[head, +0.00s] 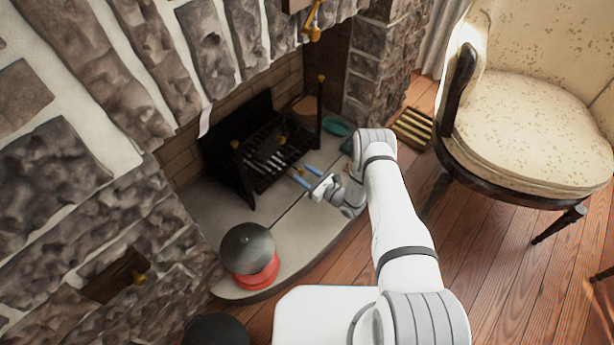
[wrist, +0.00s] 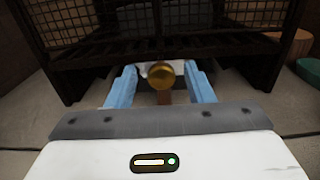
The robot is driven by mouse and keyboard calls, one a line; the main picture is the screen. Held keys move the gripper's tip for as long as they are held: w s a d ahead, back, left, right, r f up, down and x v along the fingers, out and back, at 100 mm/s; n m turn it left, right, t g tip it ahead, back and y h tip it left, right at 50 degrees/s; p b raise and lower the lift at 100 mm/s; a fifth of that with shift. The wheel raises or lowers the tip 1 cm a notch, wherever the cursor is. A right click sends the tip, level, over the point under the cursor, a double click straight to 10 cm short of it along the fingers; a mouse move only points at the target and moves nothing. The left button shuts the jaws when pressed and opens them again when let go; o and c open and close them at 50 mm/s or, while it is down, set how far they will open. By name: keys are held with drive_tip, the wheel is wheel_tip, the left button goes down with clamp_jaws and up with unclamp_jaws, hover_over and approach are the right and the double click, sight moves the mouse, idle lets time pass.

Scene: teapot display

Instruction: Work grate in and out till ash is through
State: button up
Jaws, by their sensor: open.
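The black iron grate (head: 262,152) stands in the fireplace, and its barred front (wrist: 235,45) fills the top of the wrist view. A round brass knob (wrist: 161,76) is low in front of the bars, at the grate's middle. My gripper (head: 303,176) is at the grate's front, over the hearth. In the wrist view my gripper (wrist: 160,84) is open, with one blue finger on each side of the knob and gaps showing between. A pale patch shows behind the knob; I cannot tell if it is ash. What lies under the grate is mostly hidden.
A dark dome on a red base (head: 250,255) stands on the hearth (head: 215,213) at the front left. A green dish (head: 338,127) and a round wooden-topped item (head: 305,105) are right of the grate. A cream armchair (head: 530,120) stands at the right.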

clamp_jaws()
idle(0.5)
